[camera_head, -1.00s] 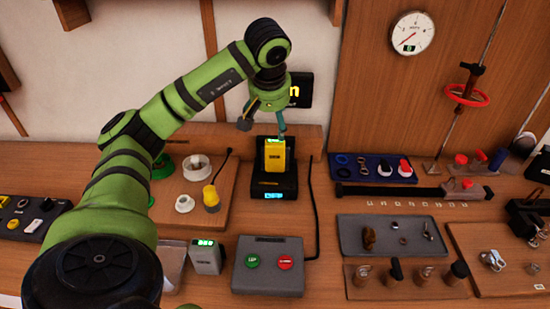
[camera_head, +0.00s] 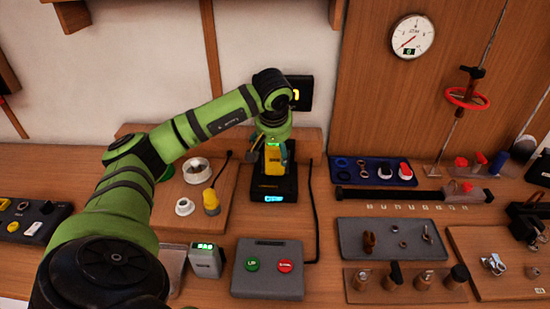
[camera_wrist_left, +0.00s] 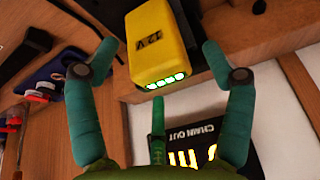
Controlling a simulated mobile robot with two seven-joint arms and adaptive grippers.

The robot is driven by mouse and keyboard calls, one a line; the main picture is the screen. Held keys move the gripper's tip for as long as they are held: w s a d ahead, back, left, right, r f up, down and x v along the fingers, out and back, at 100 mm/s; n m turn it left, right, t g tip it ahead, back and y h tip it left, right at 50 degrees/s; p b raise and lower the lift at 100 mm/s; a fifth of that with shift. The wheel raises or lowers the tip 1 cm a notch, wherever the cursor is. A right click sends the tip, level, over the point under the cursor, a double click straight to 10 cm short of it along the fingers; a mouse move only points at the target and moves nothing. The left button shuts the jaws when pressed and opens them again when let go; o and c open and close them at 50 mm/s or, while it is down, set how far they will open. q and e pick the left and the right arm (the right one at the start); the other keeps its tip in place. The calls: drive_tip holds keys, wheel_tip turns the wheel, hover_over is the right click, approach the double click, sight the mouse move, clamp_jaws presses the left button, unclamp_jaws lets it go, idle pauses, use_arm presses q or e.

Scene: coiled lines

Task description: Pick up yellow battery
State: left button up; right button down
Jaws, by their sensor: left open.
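The yellow battery (camera_head: 274,158) stands upright in a black charger dock (camera_head: 272,189) with a lit blue display, near the back of the bench. In the left wrist view the battery (camera_wrist_left: 156,42) shows "12 V" and a row of lit green lights. My left gripper (camera_head: 271,150) is directly above and around the battery's top in the head view, partly hiding it. In the left wrist view its teal fingers (camera_wrist_left: 166,62) are spread, one on each side of the battery's near end, with gaps showing. My right gripper is not in view.
A grey box with UP and red buttons (camera_head: 267,268) and a small grey battery-like unit (camera_head: 206,260) stand in front. A wooden board (camera_head: 165,211) with a yellow plug (camera_head: 211,201) is left of the dock. A black cable (camera_head: 314,212) runs on its right.

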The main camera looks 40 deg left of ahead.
use_arm(q)
clamp_jaws()
drive_tip(key=shift+d, duration=0.1)
wheel_tip(320, 180, up, 11)
idle(1.0)
